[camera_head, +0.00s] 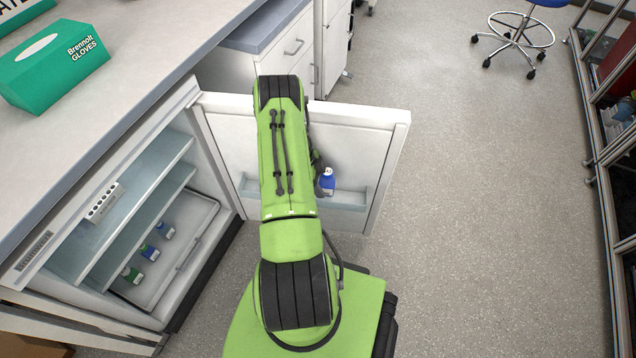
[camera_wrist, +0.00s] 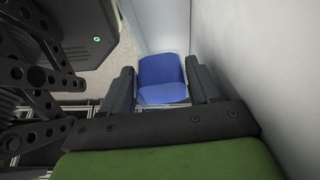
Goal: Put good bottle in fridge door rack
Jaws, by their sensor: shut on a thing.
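A blue bottle (camera_head: 327,184) with a white cap is at the fridge door rack (camera_head: 345,200) on the open fridge door (camera_head: 340,135). In the wrist view the blue bottle (camera_wrist: 162,78) is between the two dark fingers of my gripper (camera_wrist: 162,88), which is shut on it. In the head view my green arm hides most of the gripper. The bottle looks upright at the rack; I cannot tell whether its base rests on the rack floor.
The open fridge (camera_head: 225,214) stands at left, with several small bottles in its lower tray and a white rack (camera_head: 104,203) on a shelf. A green glove box (camera_head: 52,62) is on the bench above.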

